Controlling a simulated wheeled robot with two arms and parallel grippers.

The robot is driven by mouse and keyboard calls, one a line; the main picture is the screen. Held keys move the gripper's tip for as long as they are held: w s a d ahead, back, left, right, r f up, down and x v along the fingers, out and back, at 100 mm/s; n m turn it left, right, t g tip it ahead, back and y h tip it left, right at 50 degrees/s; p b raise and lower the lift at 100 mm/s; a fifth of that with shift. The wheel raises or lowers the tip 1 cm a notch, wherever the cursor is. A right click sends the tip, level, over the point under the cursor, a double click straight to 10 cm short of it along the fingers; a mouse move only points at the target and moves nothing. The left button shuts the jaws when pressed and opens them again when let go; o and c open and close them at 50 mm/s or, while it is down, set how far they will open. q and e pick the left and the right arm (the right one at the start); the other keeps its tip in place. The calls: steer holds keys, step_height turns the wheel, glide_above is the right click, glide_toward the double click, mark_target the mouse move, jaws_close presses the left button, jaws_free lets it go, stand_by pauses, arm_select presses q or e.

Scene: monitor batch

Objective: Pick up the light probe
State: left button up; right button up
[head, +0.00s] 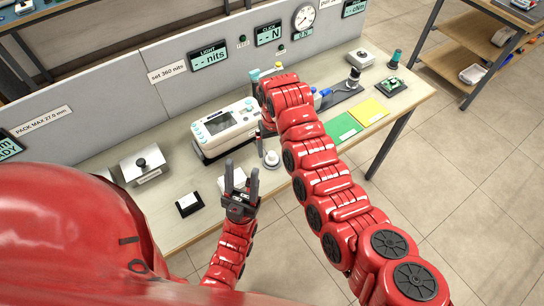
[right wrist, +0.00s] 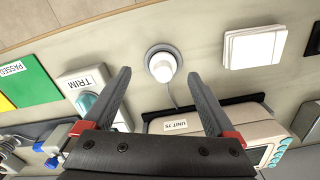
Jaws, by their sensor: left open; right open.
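The light probe, a white rounded head on a dark round base, stands on the bench in front of the white instrument in the head view (head: 271,159). In the right wrist view the probe (right wrist: 163,66) has a thin cable running towards the instrument. My right gripper (right wrist: 158,73) is open and empty; its fingertips lie on either side of the probe in the picture, and contact cannot be told. In the head view its fingers are partly hidden by my arm. My left gripper (head: 241,172) is open and empty above the bench's front edge.
The white instrument (head: 222,129) stands behind the probe. A white TRIM box (right wrist: 92,88) with a teal knob is beside the right gripper. A white square pad (right wrist: 254,46) lies nearby. Green (head: 342,128) and yellow (head: 369,111) mats lie to the right.

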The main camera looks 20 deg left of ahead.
mark_target(272, 153)
steer(key=shift+a+f+p, duration=0.3)
steer(key=shift+f+p, duration=0.1)
steer(key=shift+f, duration=0.35)
steer(key=shift+a+f, duration=0.1)
steer(key=shift+f, duration=1.4)
jaws_close()
